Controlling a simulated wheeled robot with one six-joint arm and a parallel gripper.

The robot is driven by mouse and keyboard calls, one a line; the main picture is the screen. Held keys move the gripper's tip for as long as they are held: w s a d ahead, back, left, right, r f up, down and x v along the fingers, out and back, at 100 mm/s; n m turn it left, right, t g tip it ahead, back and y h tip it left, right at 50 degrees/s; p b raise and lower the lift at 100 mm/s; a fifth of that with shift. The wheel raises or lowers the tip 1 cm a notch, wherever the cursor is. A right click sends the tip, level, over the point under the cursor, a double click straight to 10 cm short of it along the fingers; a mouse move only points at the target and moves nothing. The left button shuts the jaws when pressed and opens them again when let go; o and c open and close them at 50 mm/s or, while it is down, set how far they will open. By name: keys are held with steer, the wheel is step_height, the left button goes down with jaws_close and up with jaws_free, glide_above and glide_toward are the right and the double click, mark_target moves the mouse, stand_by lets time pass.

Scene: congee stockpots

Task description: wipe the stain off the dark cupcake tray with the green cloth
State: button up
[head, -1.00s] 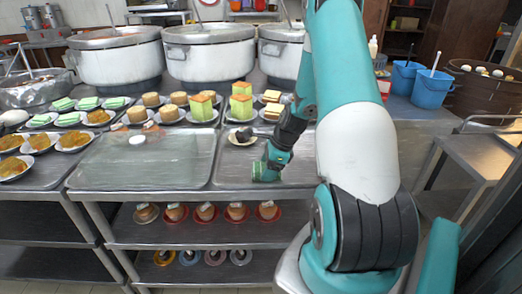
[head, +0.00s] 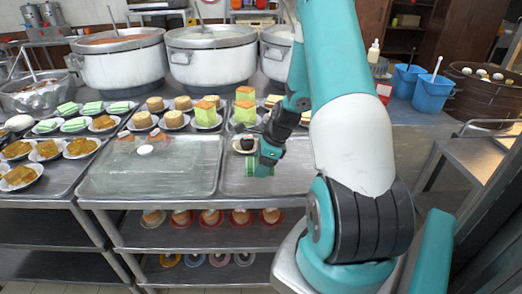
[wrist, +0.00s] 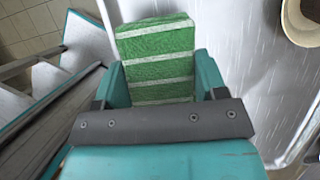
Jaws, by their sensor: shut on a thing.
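My gripper (head: 262,164) is shut on a green cloth (wrist: 158,62) with white stripes, a block-like shape between the fingers in the wrist view. The cloth also shows in the head view (head: 251,165), over the near-left part of the right-hand metal tray (head: 300,180). A dark cupcake (head: 247,143) sits on a small plate at the back of this tray, just behind my gripper. I cannot tell whether the cloth touches the tray. No stain is clear to me; my arm and gripper cover part of the tray.
The left metal tray (head: 160,178) bears a round white thing (head: 145,150). Plates of green-and-orange cake (head: 206,113) and other cakes line the back, before large stockpots (head: 211,55). A shelf below holds several cupcakes (head: 211,217). Blue buckets (head: 432,92) stand right.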

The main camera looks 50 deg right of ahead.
steer(key=shift+r+p, duration=0.85)
steer(key=shift+r, duration=0.4)
